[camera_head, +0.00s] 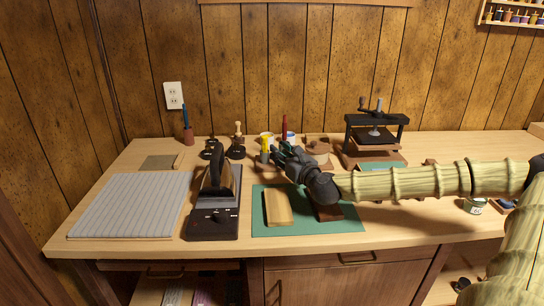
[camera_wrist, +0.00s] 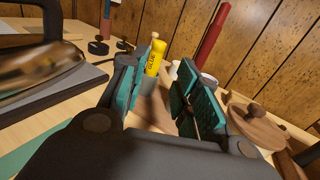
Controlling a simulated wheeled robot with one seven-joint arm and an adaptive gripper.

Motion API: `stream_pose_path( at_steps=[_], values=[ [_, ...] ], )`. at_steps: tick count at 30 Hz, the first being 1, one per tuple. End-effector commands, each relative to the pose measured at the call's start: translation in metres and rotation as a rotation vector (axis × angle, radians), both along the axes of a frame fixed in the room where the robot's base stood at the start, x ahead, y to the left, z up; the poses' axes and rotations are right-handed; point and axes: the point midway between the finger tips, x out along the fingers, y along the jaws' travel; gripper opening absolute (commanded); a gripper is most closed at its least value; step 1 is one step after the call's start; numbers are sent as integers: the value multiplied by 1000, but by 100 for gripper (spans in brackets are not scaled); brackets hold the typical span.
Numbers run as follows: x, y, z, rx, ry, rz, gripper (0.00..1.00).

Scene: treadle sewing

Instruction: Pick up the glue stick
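The yellow glue stick (camera_head: 265,146) stands upright at the back of the workbench, just left of my gripper's fingertips in the head view. In the wrist view the glue stick (camera_wrist: 154,58) shows its printed label and a grey lower part, seen in the gap between the fingers. My gripper (camera_head: 279,152) reaches over the bench from the right. In the wrist view my gripper (camera_wrist: 160,88) is open, with teal pads facing each other. The stick lies near or just beyond the fingertips; contact is not visible. Its base is partly hidden by the left finger.
A red stick (camera_head: 285,124) stands close behind my gripper. A round wooden lidded piece (camera_wrist: 256,124) sits to the right. An iron (camera_head: 218,178) on a dark base and a green mat (camera_head: 345,222) with a wooden block (camera_head: 278,208) lie in front. A black press (camera_head: 376,136) stands behind the arm.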

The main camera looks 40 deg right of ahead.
Motion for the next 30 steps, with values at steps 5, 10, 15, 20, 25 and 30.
stream_pose_path(
  at_steps=[5, 10, 15, 20, 25, 30],
  values=[
    [4, -2, -2, -4, 0, -2, 32],
    [12, -5, -3, -4, 0, -4, 32],
    [19, -5, -3, -3, 1, -3, 32],
    [27, -3, -4, -2, 1, 0, 32],
    [40, -5, -3, -2, 1, -1, 32],
    [51, -5, -3, -1, 1, -1, 32]
  ],
)
